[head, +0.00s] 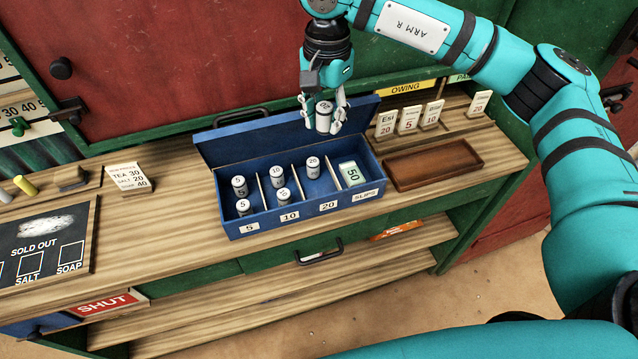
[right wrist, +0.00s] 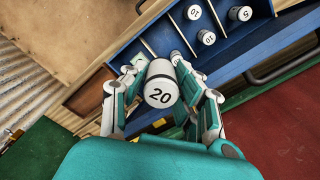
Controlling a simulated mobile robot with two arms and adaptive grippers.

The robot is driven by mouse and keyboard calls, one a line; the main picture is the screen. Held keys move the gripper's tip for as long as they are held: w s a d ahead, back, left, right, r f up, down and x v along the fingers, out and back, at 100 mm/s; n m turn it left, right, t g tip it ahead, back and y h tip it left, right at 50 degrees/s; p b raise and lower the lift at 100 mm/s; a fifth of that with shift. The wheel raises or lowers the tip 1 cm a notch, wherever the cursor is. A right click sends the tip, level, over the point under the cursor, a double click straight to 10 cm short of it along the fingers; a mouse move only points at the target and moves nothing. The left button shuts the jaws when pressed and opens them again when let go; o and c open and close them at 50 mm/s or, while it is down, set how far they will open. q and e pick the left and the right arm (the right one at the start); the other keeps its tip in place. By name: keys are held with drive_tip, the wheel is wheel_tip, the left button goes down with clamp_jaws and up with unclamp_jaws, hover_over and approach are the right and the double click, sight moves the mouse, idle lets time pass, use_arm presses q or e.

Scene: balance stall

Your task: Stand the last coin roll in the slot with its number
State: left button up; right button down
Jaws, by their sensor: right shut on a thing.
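My right gripper (head: 324,122) is shut on a white coin roll (head: 324,108); the right wrist view shows the number 20 on the end of this roll (right wrist: 162,95). It is held above the back right part of the blue cash box (head: 268,224), in front of the raised lid (head: 225,142). The box has slots labelled 5, 10, 20 and SLIPS. Two rolls (head: 239,186) stand in the 5 slot and two (head: 277,174) in the 10 slot. One roll (head: 313,167) stands towards the back of the 20 slot, with bare floor in front of it. My left gripper is out of view.
A pale green slip marked 50 (head: 350,174) lies in the SLIPS slot. A brown wooden tray (head: 433,164) sits right of the box, with several name cards (head: 409,119) behind it. A price card (head: 130,178) stands to the left. The counter before the box is narrow.

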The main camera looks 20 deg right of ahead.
drive_tip(key=p, duration=0.4)
hover_over(323, 188)
drive_tip(key=s, duration=0.2)
drive_tip(key=f, duration=1.6)
drive_tip(key=shift+s+a+f, duration=0.1)
drive_tip(key=shift+a+f, duration=0.15)
drive_tip(key=shift+a, duration=0.1)
wheel_tip(323, 188, down, 4)
drive_tip(key=shift+r+p, duration=0.1)
drive_tip(key=shift+p, duration=0.55)
drive_tip(key=shift+f, duration=0.35)
drive_tip(key=c, duration=1.3)
unclamp_jaws()
